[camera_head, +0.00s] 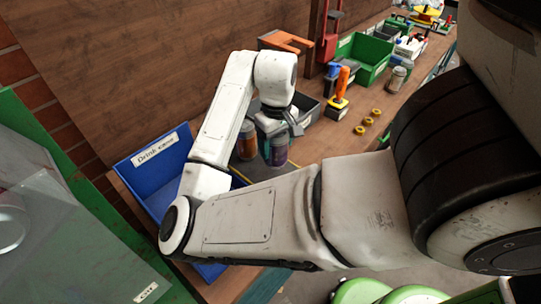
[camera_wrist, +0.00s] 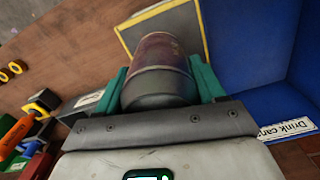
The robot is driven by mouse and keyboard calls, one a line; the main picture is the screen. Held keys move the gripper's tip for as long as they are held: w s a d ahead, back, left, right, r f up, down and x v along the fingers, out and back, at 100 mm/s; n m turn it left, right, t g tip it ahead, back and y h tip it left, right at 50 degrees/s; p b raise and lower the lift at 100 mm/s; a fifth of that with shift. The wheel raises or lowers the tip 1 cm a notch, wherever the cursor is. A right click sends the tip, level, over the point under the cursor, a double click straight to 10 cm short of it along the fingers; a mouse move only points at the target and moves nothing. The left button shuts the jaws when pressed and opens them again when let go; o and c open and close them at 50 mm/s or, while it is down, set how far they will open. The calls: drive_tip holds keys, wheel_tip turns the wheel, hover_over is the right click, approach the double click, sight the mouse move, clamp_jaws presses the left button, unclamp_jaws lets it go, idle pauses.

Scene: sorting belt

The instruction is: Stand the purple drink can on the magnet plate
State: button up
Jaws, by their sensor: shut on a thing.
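My gripper (camera_head: 270,130) is shut on the purple drink can (camera_head: 278,153). In the wrist view the can (camera_wrist: 158,72) sits between the two teal fingers (camera_wrist: 160,92), its grey end nearest the camera. The magnet plate (camera_wrist: 128,38), dark with a yellow border, lies beyond the can in the wrist view. The can overlaps it there, and I cannot tell whether they touch. In the head view my arm hides most of the plate; a bit of yellow edge shows (camera_head: 240,177).
A blue bin (camera_head: 150,173) labelled for drink cans is left of the gripper and beside the plate. Another can-like shape (camera_head: 247,142) shows just left of the held can. An orange-and-black tool (camera_head: 341,90), yellow rings (camera_head: 368,122) and a green bin (camera_head: 372,62) are further back.

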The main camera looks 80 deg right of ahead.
sight(271, 154)
drive_tip(key=shift+w+f, duration=0.45)
drive_tip(key=shift+w, duration=0.05)
drive_tip(key=f, duration=0.3)
drive_tip(key=shift+w+p, duration=0.25)
drive_tip(key=shift+p, duration=0.15)
drive_tip(key=shift+d+f, duration=0.1)
drive_tip(key=shift+f, duration=0.25)
drive_tip(key=shift+f, duration=0.15)
drive_tip(key=o, duration=1)
wheel_tip(271, 154, up, 12)
drive_tip(key=shift+r, duration=0.15)
drive_tip(key=shift+s, duration=0.1)
